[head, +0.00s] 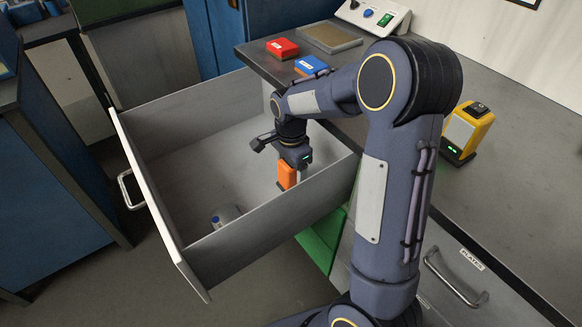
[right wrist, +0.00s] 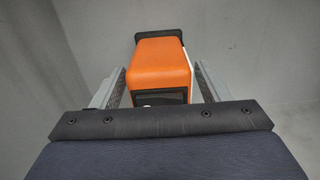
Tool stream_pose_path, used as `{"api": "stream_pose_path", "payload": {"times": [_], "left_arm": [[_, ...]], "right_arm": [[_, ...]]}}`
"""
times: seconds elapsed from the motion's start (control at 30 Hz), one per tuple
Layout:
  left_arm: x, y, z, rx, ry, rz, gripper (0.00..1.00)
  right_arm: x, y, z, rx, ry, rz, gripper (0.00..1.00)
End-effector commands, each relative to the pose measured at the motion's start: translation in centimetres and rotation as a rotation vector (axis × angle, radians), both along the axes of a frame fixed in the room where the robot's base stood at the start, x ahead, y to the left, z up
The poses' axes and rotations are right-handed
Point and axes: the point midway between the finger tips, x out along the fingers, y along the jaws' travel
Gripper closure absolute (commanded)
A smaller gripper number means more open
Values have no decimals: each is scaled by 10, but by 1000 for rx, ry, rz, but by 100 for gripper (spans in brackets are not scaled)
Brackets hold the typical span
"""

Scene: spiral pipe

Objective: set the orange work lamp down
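The orange work lamp (head: 287,175) is inside the open drawer (head: 150,195), near its right end. The drawer's near wall hides its lower end, so I cannot tell in the head view whether it touches the floor. My right gripper (head: 288,162) points down into the drawer right over the lamp. In the right wrist view the lamp (right wrist: 165,65) lies between the two fingers (right wrist: 160,85), with a visible gap at the left finger and a very narrow one at the right. The fingers look open around it. My left gripper is not in view.
A grey item with a blue end (head: 225,215) lies in the drawer. On the worktop (head: 500,170) are a red box (head: 283,48), a blue box (head: 311,66), a yellow device (head: 466,130) and a switch box (head: 374,16). A blue cabinet (head: 50,180) stands left. The drawer's left part is mostly clear.

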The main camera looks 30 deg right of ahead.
Motion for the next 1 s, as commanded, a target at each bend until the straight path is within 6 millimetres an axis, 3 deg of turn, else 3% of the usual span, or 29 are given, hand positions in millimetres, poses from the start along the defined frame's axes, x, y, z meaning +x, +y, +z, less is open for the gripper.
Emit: {"api": "stream_pose_path", "payload": {"times": [0.33, 0.7, 1.0], "left_arm": [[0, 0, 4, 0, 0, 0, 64], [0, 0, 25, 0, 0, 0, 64], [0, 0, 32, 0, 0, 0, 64]], "right_arm": [[0, 0, 11, 0, -1, 0, 31], [1, 0, 87, 0, -4, 0, 31], [0, 0, 122, 0, -1, 0, 31]]}}
